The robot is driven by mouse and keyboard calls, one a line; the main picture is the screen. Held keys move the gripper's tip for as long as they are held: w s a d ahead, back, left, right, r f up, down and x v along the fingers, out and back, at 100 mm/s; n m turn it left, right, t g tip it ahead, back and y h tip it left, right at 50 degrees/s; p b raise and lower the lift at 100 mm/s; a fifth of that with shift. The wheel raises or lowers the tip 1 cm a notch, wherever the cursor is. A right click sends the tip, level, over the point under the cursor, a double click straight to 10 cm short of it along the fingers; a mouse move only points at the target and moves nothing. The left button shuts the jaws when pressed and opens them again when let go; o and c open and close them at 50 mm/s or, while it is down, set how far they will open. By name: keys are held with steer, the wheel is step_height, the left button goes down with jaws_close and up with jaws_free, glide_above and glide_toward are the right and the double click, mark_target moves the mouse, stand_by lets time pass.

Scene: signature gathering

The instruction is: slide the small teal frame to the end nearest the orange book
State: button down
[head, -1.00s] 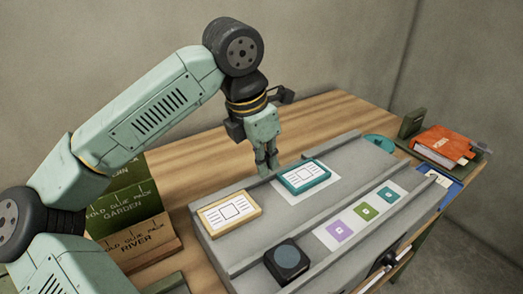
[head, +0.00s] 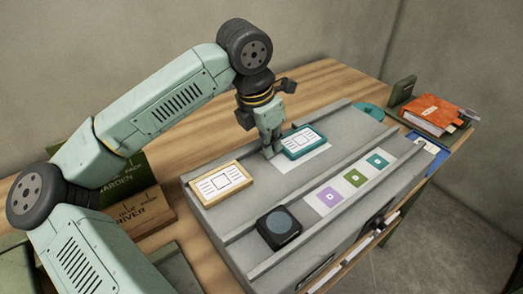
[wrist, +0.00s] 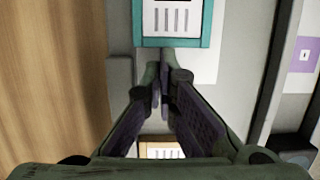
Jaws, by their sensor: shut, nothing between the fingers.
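The small teal frame (head: 303,142) lies on a pale patch in the upper channel of the sloping grey board (head: 232,226). Its near rim also shows at the top of the wrist view (wrist: 172,43). The orange book (head: 433,112) lies at the far right of the table, beyond the board's right end. My gripper (head: 268,155) is shut and empty, pointing down at the left end of the teal frame. In the wrist view its fingertips (wrist: 160,72) are close to that rim; I cannot tell whether they touch it.
A light wooden frame (head: 221,183) lies in the same channel, left of my gripper. A dark block with a round top (head: 279,227) sits in the lower channel, near a strip with purple, green and teal squares (head: 354,178). The channel right of the teal frame looks clear.

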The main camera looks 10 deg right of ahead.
mark_target(322, 129)
steer(key=w+d, duration=0.2)
steer(key=d, duration=0.3)
steer(key=w+d+b, duration=0.1)
steer(key=w+d, duration=0.1)
steer(key=d, duration=0.3)
steer(key=w+d, duration=0.2)
steer(key=d, duration=0.3)
steer(key=shift+a+b, duration=0.1)
steer(key=shift+b, duration=0.2)
steer(key=p+v, duration=0.6)
steer(key=v, duration=0.3)
steer(key=shift+r, duration=0.45)
steer(key=shift+s+a, duration=0.1)
